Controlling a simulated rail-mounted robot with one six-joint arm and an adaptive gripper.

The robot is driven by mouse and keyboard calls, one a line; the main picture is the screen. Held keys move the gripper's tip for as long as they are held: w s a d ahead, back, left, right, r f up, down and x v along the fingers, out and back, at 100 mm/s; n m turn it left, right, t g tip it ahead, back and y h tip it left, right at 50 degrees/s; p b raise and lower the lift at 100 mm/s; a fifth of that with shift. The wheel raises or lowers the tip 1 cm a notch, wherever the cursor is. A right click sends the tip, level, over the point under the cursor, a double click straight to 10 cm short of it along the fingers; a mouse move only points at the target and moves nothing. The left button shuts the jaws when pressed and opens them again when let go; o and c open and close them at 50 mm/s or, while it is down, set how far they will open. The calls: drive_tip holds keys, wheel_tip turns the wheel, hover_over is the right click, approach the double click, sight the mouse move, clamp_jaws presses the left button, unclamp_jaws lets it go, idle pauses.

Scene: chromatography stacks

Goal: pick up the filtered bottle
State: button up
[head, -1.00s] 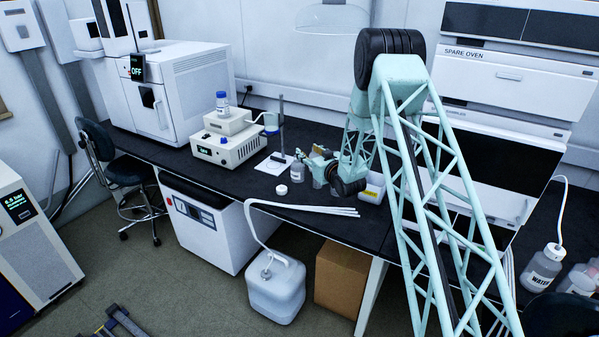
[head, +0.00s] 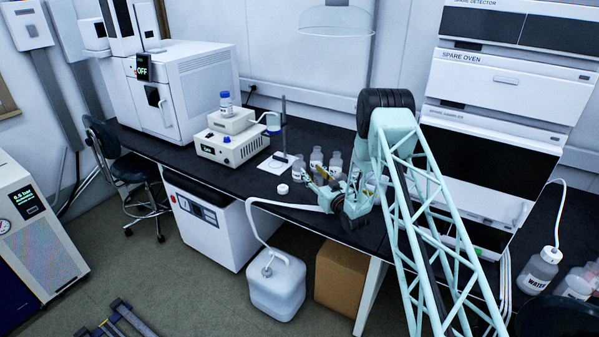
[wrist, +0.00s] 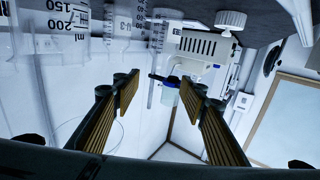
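Several clear bottles stand together on the black bench in the head view, among them a left one (head: 299,168), a middle one (head: 316,158) and a right one (head: 335,163). Their labels are too small to read there, so I cannot tell which is the filtered bottle. My gripper (head: 318,184) is low over the bench, in front of these bottles. In the wrist view, my gripper (wrist: 160,94) has its fingers wide apart with nothing between them. A clear vessel with millilitre marks (wrist: 68,22) is close at the upper left, beyond the left finger.
A loose white cap (head: 283,189) lies on the bench left of my gripper. A stand (head: 284,125) rises behind it. A white instrument box (head: 232,146) carries a blue-capped bottle (head: 225,103). White tubing (head: 290,206) runs along the bench's front edge.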

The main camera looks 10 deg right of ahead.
sight(301, 159)
drive_tip(key=shift+x, duration=4.3)
drive_tip(key=shift+b+x, duration=0.3)
drive_tip(key=shift+x, duration=2.3)
drive_tip(key=shift+c, duration=0.9)
drive_tip(key=c, duration=1.1)
